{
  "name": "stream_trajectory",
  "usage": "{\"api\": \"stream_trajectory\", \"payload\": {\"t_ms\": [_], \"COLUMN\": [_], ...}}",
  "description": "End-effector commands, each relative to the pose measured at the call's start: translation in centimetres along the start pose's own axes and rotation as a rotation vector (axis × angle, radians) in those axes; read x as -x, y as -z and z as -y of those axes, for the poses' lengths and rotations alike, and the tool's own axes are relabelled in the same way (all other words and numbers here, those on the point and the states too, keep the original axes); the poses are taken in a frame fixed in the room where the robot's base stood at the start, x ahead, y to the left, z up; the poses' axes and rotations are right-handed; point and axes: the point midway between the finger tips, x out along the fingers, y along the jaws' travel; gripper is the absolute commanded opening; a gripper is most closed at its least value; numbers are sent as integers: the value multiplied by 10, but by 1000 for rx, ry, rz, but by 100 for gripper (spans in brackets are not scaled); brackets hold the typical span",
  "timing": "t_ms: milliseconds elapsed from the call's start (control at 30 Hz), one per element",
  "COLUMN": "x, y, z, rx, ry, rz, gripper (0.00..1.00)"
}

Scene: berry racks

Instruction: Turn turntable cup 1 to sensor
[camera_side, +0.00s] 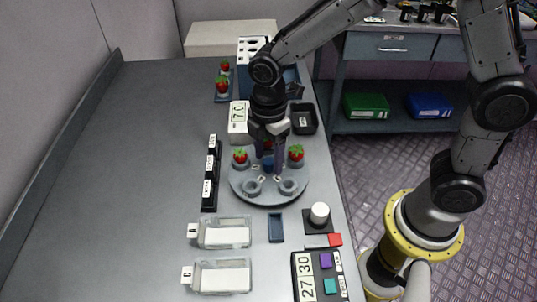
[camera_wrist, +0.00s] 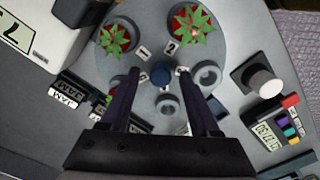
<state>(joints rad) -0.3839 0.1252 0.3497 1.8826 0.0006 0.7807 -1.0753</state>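The round grey turntable (camera_side: 268,196) carries several cups around a blue centre knob (camera_wrist: 161,75). Cup tags 1 (camera_wrist: 145,51) and 2 (camera_wrist: 170,47) are readable in the wrist view. A strawberry (camera_wrist: 115,38) stands beside tag 1, on the side toward the white box with a display (camera_side: 239,113), which looks like the sensor. Another strawberry (camera_wrist: 190,25) is by tag 2; a third is partly hidden by my left finger. Two cups in front are empty. My gripper (camera_wrist: 160,78) points down over the centre, fingers open on either side of the knob, with visible gaps.
Black labelled holders (camera_side: 210,175) stand left of the turntable. Two clear trays (camera_side: 222,234), a white cylinder (camera_side: 319,213) and a number panel (camera_side: 305,278) are in front. A black bin (camera_side: 304,118) stands behind right. The table's left side is clear.

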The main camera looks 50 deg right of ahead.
Motion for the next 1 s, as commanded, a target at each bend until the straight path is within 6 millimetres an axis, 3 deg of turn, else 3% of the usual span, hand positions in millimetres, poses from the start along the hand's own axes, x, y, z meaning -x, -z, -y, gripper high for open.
{"api": "stream_trajectory", "payload": {"t_ms": [200,333,800,1000], "x": [1,12,107,131], "y": [0,0,0,0], "z": [0,0,-1,0], "rx": [0,0,0,0], "ry": [2,-1,-4,-1], "rz": [1,0,-2,0], "gripper": [63,63,63,63]}}
